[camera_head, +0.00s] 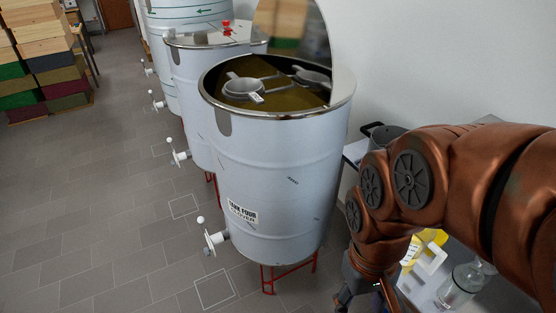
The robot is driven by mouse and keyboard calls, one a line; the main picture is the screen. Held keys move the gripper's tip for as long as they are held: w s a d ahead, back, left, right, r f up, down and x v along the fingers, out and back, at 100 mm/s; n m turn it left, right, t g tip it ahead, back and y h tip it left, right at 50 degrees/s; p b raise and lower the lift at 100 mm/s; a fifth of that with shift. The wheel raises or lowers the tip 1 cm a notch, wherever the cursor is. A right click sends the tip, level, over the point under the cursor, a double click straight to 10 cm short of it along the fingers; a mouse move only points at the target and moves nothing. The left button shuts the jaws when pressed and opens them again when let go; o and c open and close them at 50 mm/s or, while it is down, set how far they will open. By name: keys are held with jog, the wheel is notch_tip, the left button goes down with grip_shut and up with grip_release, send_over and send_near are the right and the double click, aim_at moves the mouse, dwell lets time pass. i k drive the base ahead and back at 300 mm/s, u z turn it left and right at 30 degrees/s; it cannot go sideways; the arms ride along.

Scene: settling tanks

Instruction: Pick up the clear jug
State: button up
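A clear glass vessel, which looks like the clear jug (459,287), stands on a grey work surface at the lower right, partly hidden behind my arm. Its base and outline show, but I cannot make out a handle. My gripper (366,303) hangs at the bottom edge of the picture, left of the jug and apart from it. Its fingertips are cut off by the frame, so I cannot tell whether it is open or shut.
A large metal tank (270,165) on red legs stands left of my arm, with more tanks behind it. A yellow and white item (428,256) lies beside the jug. A dark-rimmed pot (383,133) sits farther back. Stacked boxes (45,75) stand far left; tiled floor is clear.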

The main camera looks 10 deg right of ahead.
aim_at(419, 242)
jog(key=z, duration=3.7)
jog(key=k, duration=1.95)
jog(key=u, duration=1.9)
jog(key=i, duration=0.5)
jog(key=u, duration=0.05)
